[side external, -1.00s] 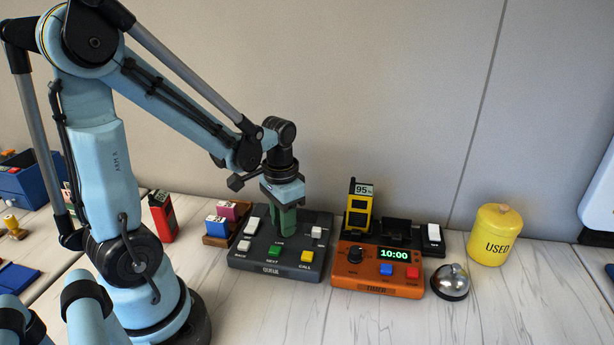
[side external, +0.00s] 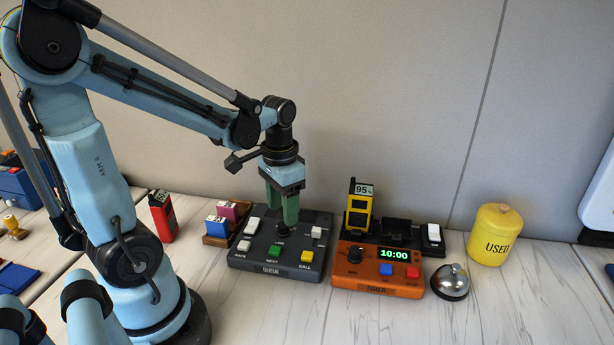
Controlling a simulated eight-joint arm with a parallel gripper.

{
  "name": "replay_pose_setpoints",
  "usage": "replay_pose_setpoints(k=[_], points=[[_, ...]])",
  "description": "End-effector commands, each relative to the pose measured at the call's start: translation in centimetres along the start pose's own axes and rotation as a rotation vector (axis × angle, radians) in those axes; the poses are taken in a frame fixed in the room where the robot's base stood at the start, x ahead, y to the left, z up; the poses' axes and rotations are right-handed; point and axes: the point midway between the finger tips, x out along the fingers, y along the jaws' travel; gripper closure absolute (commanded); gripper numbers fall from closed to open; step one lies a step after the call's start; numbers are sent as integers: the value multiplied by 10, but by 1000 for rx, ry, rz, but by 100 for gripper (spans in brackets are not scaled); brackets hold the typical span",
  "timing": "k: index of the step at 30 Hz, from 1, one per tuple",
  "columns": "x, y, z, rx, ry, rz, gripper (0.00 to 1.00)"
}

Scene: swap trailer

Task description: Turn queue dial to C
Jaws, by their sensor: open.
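The queue box (side external: 244,263) is a dark grey panel in the middle of the side external view. Its round black dial (side external: 283,229) sits near the panel's centre. The dial's pointer and letters are too small to read. My gripper (side external: 283,214) points down over the dial, with its green fingers spread apart. One finger stands to the left of the dial and the other above or behind it; I cannot tell whether either touches it.
The panel also has a green button (side external: 274,252), a yellow button (side external: 311,257) and white switches. An orange timer box (side external: 352,278) stands close on the right, with a bell (side external: 450,281) and a yellow jar (side external: 495,235) beyond. A red device (side external: 162,216) stands at the left.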

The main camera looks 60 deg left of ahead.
Motion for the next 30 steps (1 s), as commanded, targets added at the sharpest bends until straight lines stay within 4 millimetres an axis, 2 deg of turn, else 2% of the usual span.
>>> replay_pose_setpoints(k=[9,15,21,30], points=[[-47,0,0,0,0,0,45],[-70,0,0,0,0,0,45],[-82,0,0,0,0,0,45],[-84,0,0,0,0,0,45]])
